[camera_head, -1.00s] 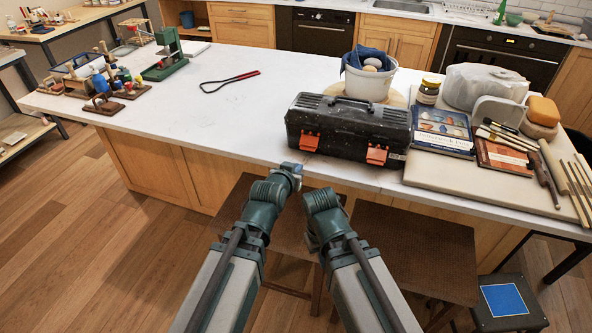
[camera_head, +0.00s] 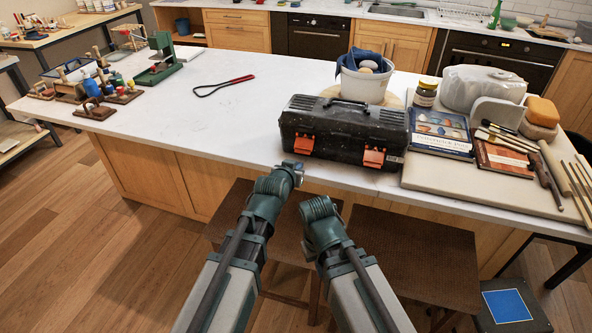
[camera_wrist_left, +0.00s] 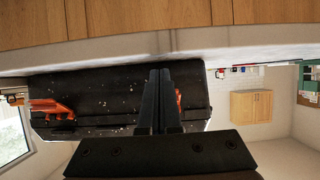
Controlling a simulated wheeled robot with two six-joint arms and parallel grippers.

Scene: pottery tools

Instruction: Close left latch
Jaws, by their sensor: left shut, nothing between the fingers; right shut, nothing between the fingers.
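The black toolbox (camera_head: 345,128) stands on the white counter with its front toward me. Its left latch (camera_head: 302,144) and right latch (camera_head: 373,158) are orange and on the front face. My left gripper (camera_head: 298,166) is shut and empty at the counter's edge, just below the left latch in the picture. In the left wrist view, which is upside down, the shut fingers (camera_wrist_left: 159,75) point at the toolbox and mostly cover the left latch (camera_wrist_left: 179,98); the right latch (camera_wrist_left: 50,108) shows at left. I cannot tell if fingers touch it. My right gripper (camera_head: 318,205) is shut, lower and apart.
A stone slab (camera_head: 440,179) with books, tools and a covered lump of clay is right of the toolbox. A white bucket (camera_head: 366,84) stands behind it. A red-handled wire loop (camera_head: 225,87) lies behind left. Two brown stools (camera_head: 410,245) stand below.

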